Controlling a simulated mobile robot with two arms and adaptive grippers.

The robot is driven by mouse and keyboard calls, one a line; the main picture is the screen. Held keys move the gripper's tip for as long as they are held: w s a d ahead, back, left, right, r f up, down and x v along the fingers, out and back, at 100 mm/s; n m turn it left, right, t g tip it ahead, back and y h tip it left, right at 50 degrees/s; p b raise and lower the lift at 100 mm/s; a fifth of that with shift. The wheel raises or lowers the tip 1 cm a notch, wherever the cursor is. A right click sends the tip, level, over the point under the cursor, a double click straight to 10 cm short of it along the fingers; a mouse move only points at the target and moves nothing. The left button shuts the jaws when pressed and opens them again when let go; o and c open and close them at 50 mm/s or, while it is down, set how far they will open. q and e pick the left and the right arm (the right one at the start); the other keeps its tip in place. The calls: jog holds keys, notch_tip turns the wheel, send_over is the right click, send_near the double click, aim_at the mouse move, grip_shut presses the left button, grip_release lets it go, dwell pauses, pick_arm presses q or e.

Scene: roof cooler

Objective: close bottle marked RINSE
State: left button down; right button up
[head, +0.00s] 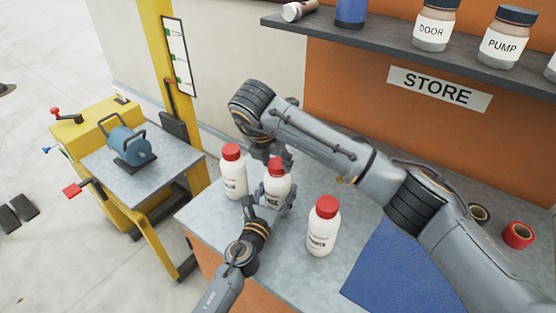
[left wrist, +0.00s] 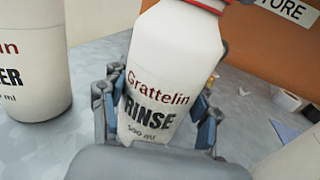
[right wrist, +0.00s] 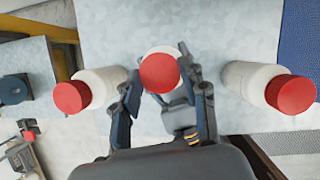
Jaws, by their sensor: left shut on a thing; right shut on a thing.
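The white RINSE bottle (head: 273,190) stands on the grey metal bench top (head: 275,262) between two similar bottles. Its label reads RINSE in the left wrist view (left wrist: 155,100). A red cap (right wrist: 159,73) is at its mouth; how tightly it sits cannot be told. My left gripper (head: 270,203) is shut around the bottle's body, with a finger on each side in the left wrist view (left wrist: 160,128). My right gripper (head: 279,160) comes from above and is shut on the red cap, which lies between its fingertips in the right wrist view.
A red-capped white bottle (head: 233,178) stands close on the left, another (head: 322,230) on the right. A blue mat (head: 395,268) and red tape roll (head: 518,235) lie farther right. A shelf (head: 400,50) with jars overhangs the back. A yellow cart (head: 75,135) stands left.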

jog(key=m, duration=0.2)
jog(key=m+g+h, duration=0.1)
jog(key=m, duration=0.1)
jog(key=m+h, duration=0.1)
jog(key=m, duration=0.1)
jog(key=shift+w+a+r+m+g, duration=0.1)
jog(key=shift+w+a+m+g, duration=0.2)
jog(key=shift+m+g, duration=0.1)
jog(key=m+g, duration=0.1)
jog(key=m, duration=0.3)
jog(key=shift+w+m+g+h, duration=0.1)
jog(key=shift+m+g+h, duration=0.2)
jog(key=shift+m+g, duration=0.1)
jog(key=o, duration=0.7)
jog(key=shift+r, duration=2.2)
jog(key=shift+c, duration=0.5)
